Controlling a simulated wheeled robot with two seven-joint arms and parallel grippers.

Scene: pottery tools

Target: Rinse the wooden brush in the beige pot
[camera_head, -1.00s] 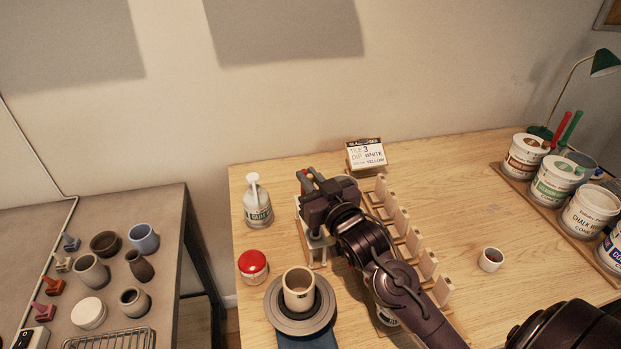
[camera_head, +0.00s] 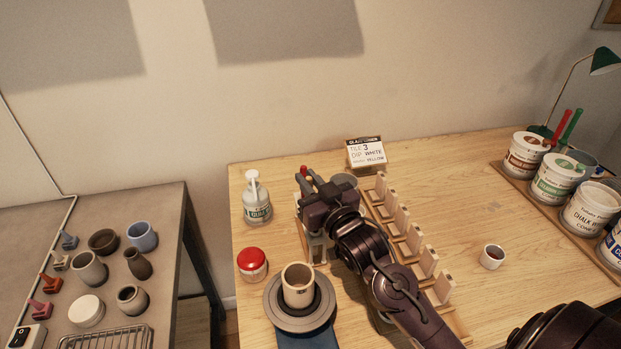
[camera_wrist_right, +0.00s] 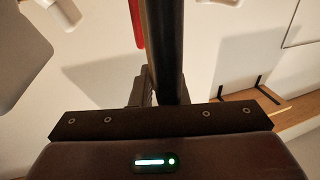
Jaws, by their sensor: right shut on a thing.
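My right gripper (camera_head: 318,207) is over the back left of the wooden table, beside the row of upright tiles. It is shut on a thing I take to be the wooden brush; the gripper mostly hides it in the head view. In the right wrist view a dark upright bar stands in the middle, with a red handle (camera_wrist_right: 137,22) behind it. A beige pot (camera_head: 298,287) stands upright on a round grey turntable, in front of and left of the gripper. My left gripper does not show.
A red-lidded jar (camera_head: 252,264) and a pump bottle (camera_head: 256,203) stand left of the gripper. Upright tiles (camera_head: 414,238) line its right side. A sign (camera_head: 366,153) is behind. A small cup (camera_head: 492,257) and glaze tubs (camera_head: 558,178) are right, with bare table between.

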